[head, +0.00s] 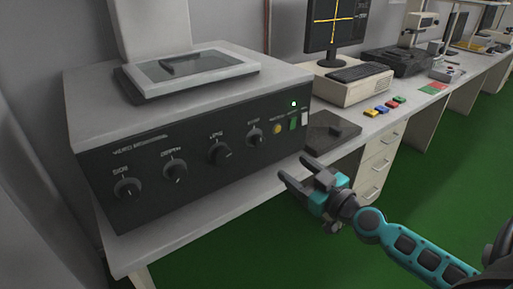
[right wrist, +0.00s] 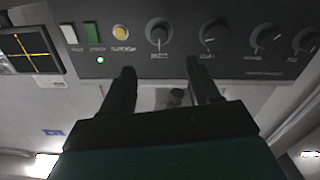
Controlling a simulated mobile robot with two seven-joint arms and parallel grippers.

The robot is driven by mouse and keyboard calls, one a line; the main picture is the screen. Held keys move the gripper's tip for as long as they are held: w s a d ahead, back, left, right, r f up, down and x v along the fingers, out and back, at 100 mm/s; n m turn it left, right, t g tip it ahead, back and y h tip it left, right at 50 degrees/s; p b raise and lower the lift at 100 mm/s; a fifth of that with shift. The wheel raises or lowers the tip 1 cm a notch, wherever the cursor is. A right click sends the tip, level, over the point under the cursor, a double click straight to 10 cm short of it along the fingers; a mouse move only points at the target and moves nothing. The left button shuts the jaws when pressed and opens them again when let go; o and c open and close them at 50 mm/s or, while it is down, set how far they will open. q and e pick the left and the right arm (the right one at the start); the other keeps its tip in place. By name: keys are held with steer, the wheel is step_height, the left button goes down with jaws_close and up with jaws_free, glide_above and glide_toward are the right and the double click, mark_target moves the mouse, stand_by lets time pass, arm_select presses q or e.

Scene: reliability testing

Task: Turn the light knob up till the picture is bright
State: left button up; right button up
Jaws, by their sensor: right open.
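A dark front panel (head: 200,160) on a grey instrument carries a row of several black knobs; the head view shows a rightmost knob (head: 254,136) and one left of it (head: 220,153). Their labels are too blurred to tell which is the light knob. The right wrist view shows the same row upside down, with two knobs (right wrist: 157,33) (right wrist: 213,33) beyond my fingers. My right gripper (head: 297,168) is open and empty, in front of the panel's lower right, apart from the knobs; it also shows in the wrist view (right wrist: 162,85). The monitor (head: 335,20) shows a yellow cross on a dark picture. My left gripper is out of view.
A flat dark box (head: 331,132) lies on the bench right of the instrument. Drawers (head: 379,165) stand under the bench. The green floor in front is clear.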

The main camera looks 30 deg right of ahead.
mark_target(260, 142)
steer(key=w, duration=0.4)
steer(key=w+p, duration=0.1)
steer(key=w, duration=0.3)
steer(key=w+a+p, duration=0.1)
steer(key=w, duration=0.4)
steer(key=c, duration=1)
